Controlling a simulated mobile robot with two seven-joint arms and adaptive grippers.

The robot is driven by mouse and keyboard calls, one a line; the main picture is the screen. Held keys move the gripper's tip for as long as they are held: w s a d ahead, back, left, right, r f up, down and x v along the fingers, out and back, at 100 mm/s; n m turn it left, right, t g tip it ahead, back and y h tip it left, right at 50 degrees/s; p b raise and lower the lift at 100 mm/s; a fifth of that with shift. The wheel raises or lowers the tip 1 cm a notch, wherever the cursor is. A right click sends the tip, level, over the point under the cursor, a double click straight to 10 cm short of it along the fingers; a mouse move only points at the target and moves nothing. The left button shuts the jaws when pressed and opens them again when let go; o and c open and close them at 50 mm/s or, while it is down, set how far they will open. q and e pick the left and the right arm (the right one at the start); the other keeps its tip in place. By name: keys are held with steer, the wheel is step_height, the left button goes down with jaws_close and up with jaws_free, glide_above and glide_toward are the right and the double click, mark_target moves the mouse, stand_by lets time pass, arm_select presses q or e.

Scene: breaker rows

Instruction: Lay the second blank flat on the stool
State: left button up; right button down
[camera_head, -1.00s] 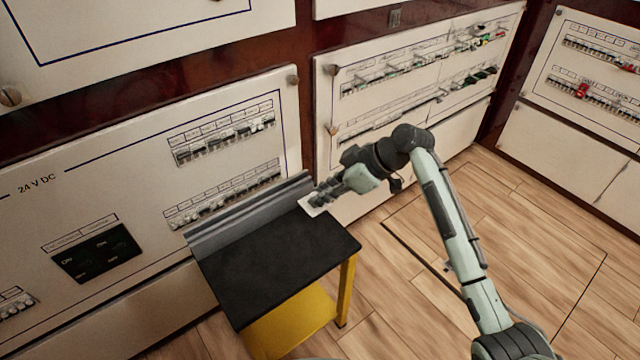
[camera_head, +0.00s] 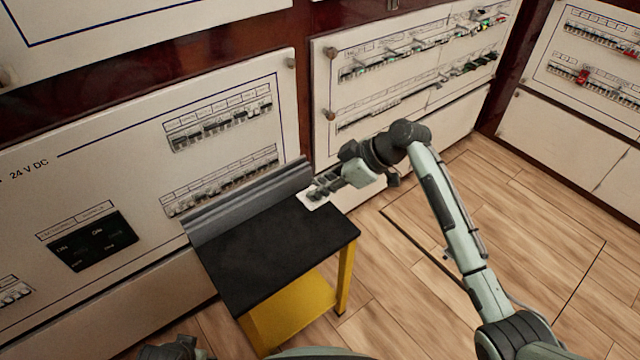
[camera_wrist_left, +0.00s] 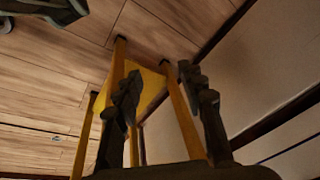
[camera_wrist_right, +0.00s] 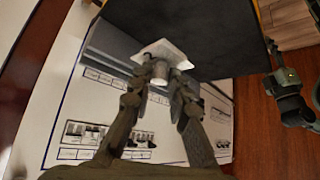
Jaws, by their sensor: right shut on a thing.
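The stool (camera_head: 275,250) has a black top and yellow legs and lower shelf. My right gripper (camera_head: 318,191) is at the top's far right corner. It is shut on a small white blank (camera_head: 307,203), a square plate. The right wrist view shows the plate (camera_wrist_right: 163,48) with a round stub between the fingers (camera_wrist_right: 159,80). The plate overlaps the black top in that view; whether it touches it I cannot tell. My left gripper (camera_head: 175,348) shows partly at the bottom edge. In the left wrist view its fingers (camera_wrist_left: 162,92) are apart and empty, with the stool's legs beyond.
A grey ledge (camera_head: 250,203) runs along the stool's back edge, against the breaker panel (camera_head: 110,170). More breaker panels (camera_head: 400,80) stand to the right. The rest of the stool top looks bare. The wooden floor (camera_head: 400,300) right of the stool is open.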

mark_target(327, 199)
step_height(327, 199, down, 5)
steer(key=shift+b, duration=1.25)
arm_select(q)
step_height(327, 199, up, 7)
steer(key=shift+w+a+y, duration=0.15)
steer(key=shift+w+y, duration=0.15)
arm_select(e)
steer(key=shift+f, duration=0.35)
arm_select(q)
steer(key=shift+f+b, duration=0.45)
steer(key=shift+b, duration=0.1)
arm_select(e)
steer(key=shift+f, duration=0.75)
steer(key=c, duration=1.4)
jaws_free()
steer(key=shift+o, duration=0.2)
steer(key=v, duration=1.2)
